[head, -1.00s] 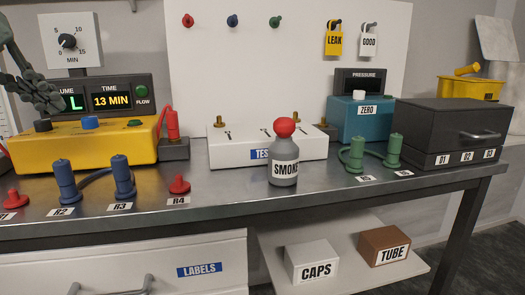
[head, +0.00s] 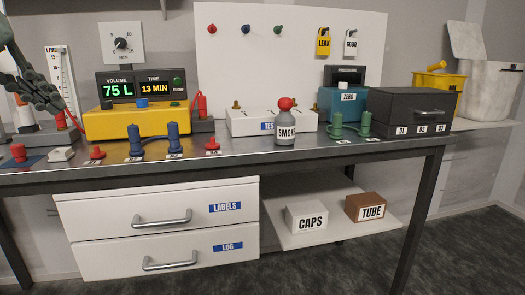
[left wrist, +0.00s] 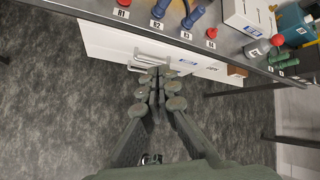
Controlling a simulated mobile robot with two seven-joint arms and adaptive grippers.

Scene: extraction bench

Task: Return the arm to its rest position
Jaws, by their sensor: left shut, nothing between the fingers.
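My left gripper (head: 52,104) shows at the left edge of the head view, in front of the flow tube and left of the yellow pump unit (head: 110,124). Its dark fingers are closed and hold nothing. In the left wrist view the fingers (left wrist: 160,88) are together, with grey floor and white drawers behind them. They are apart from the bench (head: 300,150). My right gripper is in neither view.
The bench carries blue connectors (head: 172,141), a smoke bottle (head: 286,128), green connectors (head: 365,125) and a dark drawer box (head: 405,106). Two drawers (head: 160,203) are shut beneath it. A shelf holds a CAPS box (head: 306,217) and a TUBE box (head: 366,207). Open floor lies in front.

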